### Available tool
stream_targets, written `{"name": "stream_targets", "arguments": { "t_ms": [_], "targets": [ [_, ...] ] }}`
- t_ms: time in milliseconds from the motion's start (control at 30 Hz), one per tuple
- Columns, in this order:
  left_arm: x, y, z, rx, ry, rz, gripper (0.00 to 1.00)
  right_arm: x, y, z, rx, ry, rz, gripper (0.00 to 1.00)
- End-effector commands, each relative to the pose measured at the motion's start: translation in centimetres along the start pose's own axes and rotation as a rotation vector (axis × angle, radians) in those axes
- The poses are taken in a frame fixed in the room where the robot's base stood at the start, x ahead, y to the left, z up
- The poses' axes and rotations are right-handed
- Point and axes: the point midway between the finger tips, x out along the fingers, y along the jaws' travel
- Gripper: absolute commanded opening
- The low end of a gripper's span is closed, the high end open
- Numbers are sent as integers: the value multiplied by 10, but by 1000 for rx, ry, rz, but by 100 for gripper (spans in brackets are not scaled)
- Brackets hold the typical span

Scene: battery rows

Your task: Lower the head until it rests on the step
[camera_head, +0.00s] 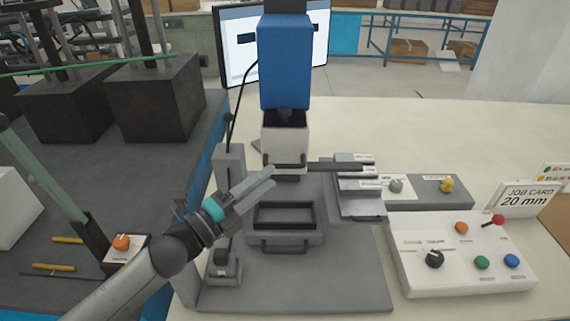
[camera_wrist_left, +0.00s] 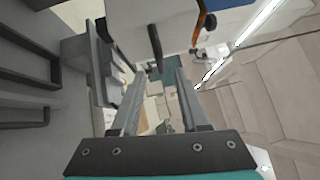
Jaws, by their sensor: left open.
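The head (camera_head: 284,138), a blue-topped unit with a white lower housing and a dark front handle (camera_head: 284,160), hangs above a grey base. A dark bar (camera_head: 335,167) reaches right from the head to the stepped block (camera_head: 362,205), which has several labelled steps. Whether the bar touches a step cannot be told. My left gripper (camera_head: 270,177) is open, its fingertips just in front and left of the handle. In the left wrist view the dark handle (camera_wrist_left: 155,41) shows beyond and between the open fingertips. My right gripper is out of view.
A grey framed tray (camera_head: 284,237) sits below the head. A white control box (camera_head: 465,268) with coloured knobs and a job card (camera_head: 528,198) reading 20 mm stand at the right. A thin post (camera_head: 229,165) rises left of the head. Pale table is clear at back right.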

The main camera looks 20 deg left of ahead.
Motion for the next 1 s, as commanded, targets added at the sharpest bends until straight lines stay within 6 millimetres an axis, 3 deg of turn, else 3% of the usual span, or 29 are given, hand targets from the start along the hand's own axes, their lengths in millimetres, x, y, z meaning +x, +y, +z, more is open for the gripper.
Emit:
{"name": "stream_targets", "arguments": {
  "t_ms": [433, 900, 1000],
  "targets": [
    [52, -1, 0, 0, -1, -1, 45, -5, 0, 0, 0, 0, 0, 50],
    [61, 0, 0, 0, -1, 0, 45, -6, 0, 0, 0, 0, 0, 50],
    [61, 0, 0, 0, -1, 0, 34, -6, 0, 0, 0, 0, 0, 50]
  ]
}}
